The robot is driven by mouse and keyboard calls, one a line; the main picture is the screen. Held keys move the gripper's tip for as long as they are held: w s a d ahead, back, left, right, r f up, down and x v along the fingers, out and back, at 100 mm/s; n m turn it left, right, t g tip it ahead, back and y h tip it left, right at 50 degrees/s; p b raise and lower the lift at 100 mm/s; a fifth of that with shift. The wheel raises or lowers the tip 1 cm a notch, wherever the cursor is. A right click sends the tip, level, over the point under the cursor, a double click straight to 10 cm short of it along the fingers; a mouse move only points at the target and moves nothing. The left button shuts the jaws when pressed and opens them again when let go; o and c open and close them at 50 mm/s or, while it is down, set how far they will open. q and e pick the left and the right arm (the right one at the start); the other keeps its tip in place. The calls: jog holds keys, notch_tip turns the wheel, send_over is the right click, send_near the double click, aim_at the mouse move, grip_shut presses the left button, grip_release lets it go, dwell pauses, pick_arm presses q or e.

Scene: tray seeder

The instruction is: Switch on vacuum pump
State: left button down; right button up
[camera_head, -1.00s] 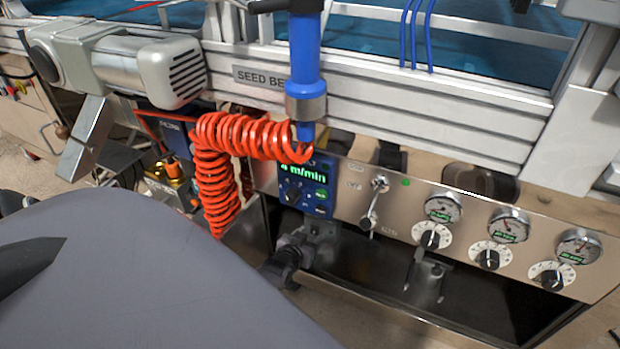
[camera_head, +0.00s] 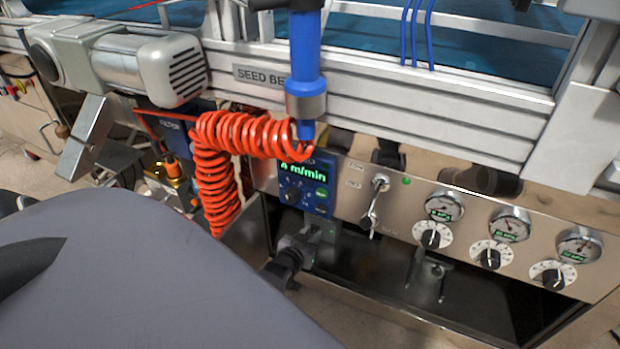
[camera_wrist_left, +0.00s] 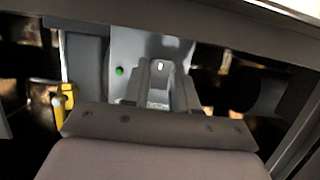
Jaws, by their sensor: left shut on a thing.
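My left gripper (camera_head: 300,246) is low in the head view, below the blue display and partly behind a large grey surface of my own body. The left wrist view shows its two short grey fingers (camera_wrist_left: 160,84) shut on a small grey part, seemingly the pump's switch, mostly hidden between them. A light grey plate (camera_wrist_left: 135,48) stands behind the fingers, with a green lamp (camera_wrist_left: 119,71) to their left. The pump's body cannot be made out for certain. My right gripper is not in view.
A steel panel (camera_head: 480,215) carries a lever switch (camera_head: 375,200), several gauges and knobs, and a small green lamp (camera_head: 406,181). A blue display (camera_head: 306,186) reads "4 m/min". A coiled orange hose (camera_head: 215,170) hangs at its left. An aluminium rail (camera_head: 430,105) runs above.

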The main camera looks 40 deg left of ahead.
pick_arm(q)
jog(key=shift+t, duration=0.3)
jog(key=c, duration=0.9)
grip_release()
jog(key=shift+s+d+r+p, duration=0.1)
jog(key=shift+s+p, duration=0.2)
jog(key=shift+p, duration=0.05)
jog(key=p+v, duration=0.3)
jog(key=v, duration=0.2)
jog(key=shift+s+d+r+p, duration=0.1)
jog(key=shift+r+p, duration=0.05)
jog(key=shift+p, duration=0.15)
jog(key=shift+s+d, duration=0.15)
jog(key=shift+s, duration=0.45)
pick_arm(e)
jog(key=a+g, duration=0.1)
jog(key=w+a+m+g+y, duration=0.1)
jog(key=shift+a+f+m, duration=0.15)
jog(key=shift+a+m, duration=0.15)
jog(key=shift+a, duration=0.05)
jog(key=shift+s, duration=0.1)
